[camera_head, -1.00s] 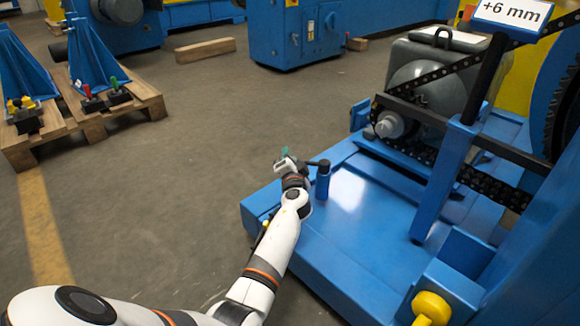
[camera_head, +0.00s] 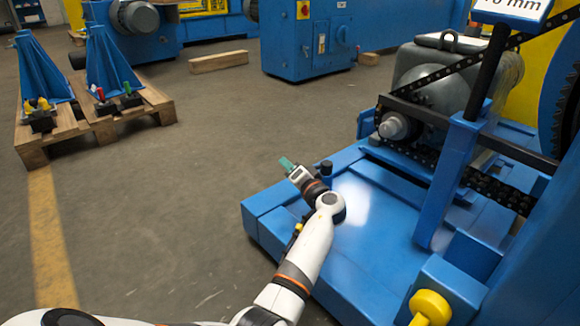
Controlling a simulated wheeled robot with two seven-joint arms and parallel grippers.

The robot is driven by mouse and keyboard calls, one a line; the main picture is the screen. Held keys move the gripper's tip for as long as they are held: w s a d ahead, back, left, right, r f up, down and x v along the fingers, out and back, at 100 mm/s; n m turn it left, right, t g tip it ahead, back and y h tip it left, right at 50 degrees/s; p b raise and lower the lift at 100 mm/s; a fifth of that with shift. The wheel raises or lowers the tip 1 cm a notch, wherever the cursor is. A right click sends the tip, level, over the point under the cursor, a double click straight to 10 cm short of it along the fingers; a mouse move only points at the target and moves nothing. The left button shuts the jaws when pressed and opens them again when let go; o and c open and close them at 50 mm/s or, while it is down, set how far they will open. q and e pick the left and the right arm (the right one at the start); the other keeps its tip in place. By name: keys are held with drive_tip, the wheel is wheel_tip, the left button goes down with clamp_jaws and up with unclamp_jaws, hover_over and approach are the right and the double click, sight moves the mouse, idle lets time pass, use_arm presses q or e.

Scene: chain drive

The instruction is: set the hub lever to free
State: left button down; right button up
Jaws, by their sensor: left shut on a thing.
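My left gripper (camera_head: 297,174) is over the left edge of the blue machine base, its jaws pointing up and left. It is shut on a small teal piece (camera_head: 286,163) that sticks out past the jaws. I cannot tell whether this piece is part of the hub lever. A black knob (camera_head: 326,167), which may belong to the hub lever, stands just right of the gripper, with a narrow gap in the picture. My wrist hides what is below the knob. No free marking can be read. My right gripper is not in view.
The blue machine base (camera_head: 275,235) carries a grey motor (camera_head: 430,75), a black chain (camera_head: 490,187) and a blue upright arm (camera_head: 448,185). A yellow knob (camera_head: 430,305) is at the front. A wooden pallet (camera_head: 95,122) stands at left. The floor between is clear.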

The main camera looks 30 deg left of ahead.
use_arm(q)
drive_tip(key=shift+s+d+n+g+y, duration=0.4)
drive_tip(key=shift+d+n+g, duration=0.25)
drive_tip(key=shift+g, duration=0.5)
drive_tip(key=shift+s+d+n+g+y, duration=0.25)
drive_tip(key=shift+s+d+n+g, duration=0.25)
drive_tip(key=shift+n+g, duration=0.55)
drive_tip(key=shift+s+d+n+g+y, duration=0.35)
drive_tip(key=shift+d+n+g, duration=0.25)
drive_tip(key=shift+g, duration=0.7)
drive_tip(key=c, duration=1)
unclamp_jaws()
drive_tip(key=shift+d, duration=0.1)
drive_tip(key=shift+s+d+p, duration=0.2)
drive_tip(key=shift+d+p, duration=0.8)
drive_tip(key=shift+d, duration=1.95)
drive_tip(key=shift+s+d+p, duration=0.2)
drive_tip(key=shift+d+p, duration=0.8)
drive_tip(key=shift+d, duration=1.95)
